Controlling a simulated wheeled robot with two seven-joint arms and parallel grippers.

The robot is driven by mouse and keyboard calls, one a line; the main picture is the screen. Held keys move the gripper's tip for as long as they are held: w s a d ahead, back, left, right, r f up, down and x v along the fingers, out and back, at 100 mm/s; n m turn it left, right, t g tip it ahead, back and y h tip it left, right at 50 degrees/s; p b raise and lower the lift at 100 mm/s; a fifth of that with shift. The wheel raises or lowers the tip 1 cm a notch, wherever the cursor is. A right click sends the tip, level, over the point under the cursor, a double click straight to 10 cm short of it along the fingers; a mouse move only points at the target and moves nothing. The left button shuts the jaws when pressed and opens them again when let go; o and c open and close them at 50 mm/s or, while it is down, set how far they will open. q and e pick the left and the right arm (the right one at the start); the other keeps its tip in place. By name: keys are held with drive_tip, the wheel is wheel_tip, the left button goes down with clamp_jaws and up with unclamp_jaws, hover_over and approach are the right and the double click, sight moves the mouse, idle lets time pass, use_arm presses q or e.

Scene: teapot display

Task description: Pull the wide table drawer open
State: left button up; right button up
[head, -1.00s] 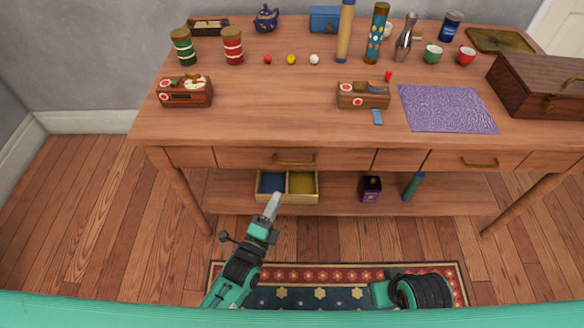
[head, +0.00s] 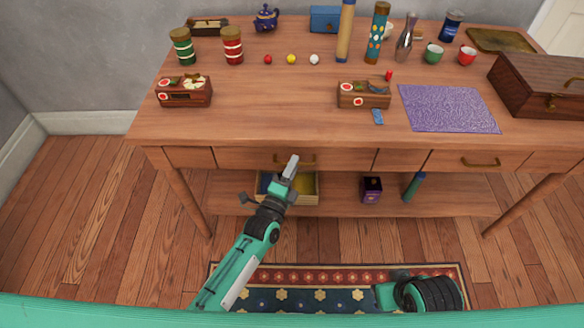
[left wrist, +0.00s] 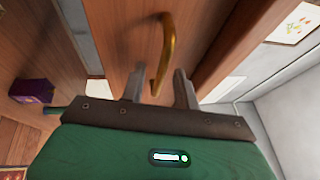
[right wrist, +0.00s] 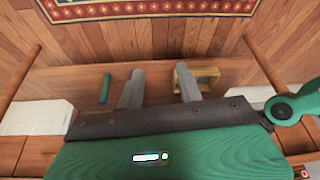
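The wide drawer (head: 345,159) is in the table's front, left of centre, and looks shut, flush with the front. Its curved brass handle (head: 308,161) is partly hidden by my left gripper (head: 292,163) in the head view. In the left wrist view, the handle (left wrist: 166,50) lies just past the open left fingertips (left wrist: 158,72), its lower end reaching the gap between them; I cannot tell whether they touch. My right gripper (right wrist: 158,75) is open and empty in the right wrist view; in the head view only my right arm shows, low at the right.
Below the drawer, a yellow divided box (head: 308,190), a purple box (head: 371,189) and a green cylinder (head: 413,186) stand on the lower shelf. A smaller drawer (head: 450,161) is to the right. The tabletop (head: 250,125) holds jars, boxes and cups. A patterned rug (head: 330,270) lies in front.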

use_arm(q)
clamp_jaws()
use_arm(e)
drive_tip(key=shift+s, duration=0.1)
use_arm(q)
drive_tip(key=shift+s, duration=0.1)
